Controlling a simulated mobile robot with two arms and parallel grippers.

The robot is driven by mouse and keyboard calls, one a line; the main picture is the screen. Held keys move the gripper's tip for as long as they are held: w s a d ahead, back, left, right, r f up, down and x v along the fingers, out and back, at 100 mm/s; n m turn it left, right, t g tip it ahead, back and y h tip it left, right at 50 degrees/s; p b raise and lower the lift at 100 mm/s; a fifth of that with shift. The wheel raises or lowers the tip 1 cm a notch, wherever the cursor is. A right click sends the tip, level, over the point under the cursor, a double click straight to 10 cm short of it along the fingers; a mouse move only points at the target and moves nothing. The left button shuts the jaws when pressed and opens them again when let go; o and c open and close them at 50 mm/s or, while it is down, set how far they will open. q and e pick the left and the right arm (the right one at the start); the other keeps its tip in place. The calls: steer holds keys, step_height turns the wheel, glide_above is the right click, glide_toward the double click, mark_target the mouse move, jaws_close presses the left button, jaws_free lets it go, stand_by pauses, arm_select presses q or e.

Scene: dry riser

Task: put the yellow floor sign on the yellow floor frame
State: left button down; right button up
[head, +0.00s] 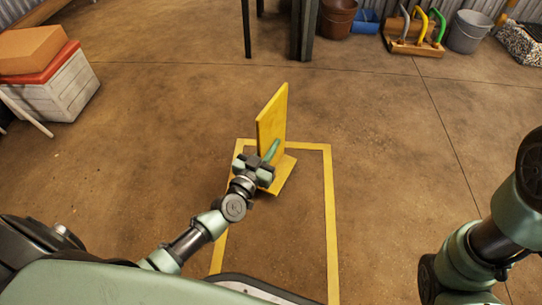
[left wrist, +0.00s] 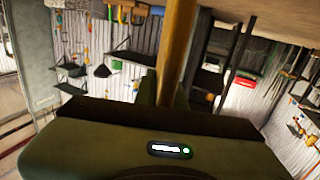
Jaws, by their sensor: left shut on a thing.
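The yellow floor sign (head: 272,118) is an upright yellow panel on a flat yellow foot (head: 284,177). It stands inside the far part of the yellow floor frame (head: 330,210), a taped outline on the brown floor. My left gripper (head: 268,160) is shut on the sign, low on its panel. In the left wrist view the sign's yellow edge (left wrist: 177,50) rises from between the fingers. I cannot tell whether the foot touches the floor. My right arm shows at the right edge, but its gripper is out of view.
A white crate with a red lid (head: 55,85) stands at the left. Dark legs (head: 303,30) stand beyond the frame. A brown bucket (head: 337,18), a tool rack (head: 415,40) and a grey bucket (head: 468,32) are at the back right. The floor around the frame is clear.

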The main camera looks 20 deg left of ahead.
arm_select(q)
steer(key=shift+f+b, duration=1.15)
steer(key=shift+f, duration=0.5)
steer(key=shift+f, duration=0.25)
steer(key=c, duration=1.5)
jaws_free()
steer(key=shift+r, duration=0.1)
steer(key=shift+s+a+r+p, duration=0.15)
steer(key=shift+s+p, duration=0.7)
steer(key=shift+s, duration=1.15)
steer(key=shift+s+a+f+p, duration=0.1)
steer(key=shift+s+a+p, duration=0.2)
steer(key=shift+s+p, duration=1.15)
steer(key=shift+s+a+r+p, duration=0.1)
steer(key=shift+s+a+p, duration=0.15)
steer(key=shift+s, duration=2.3)
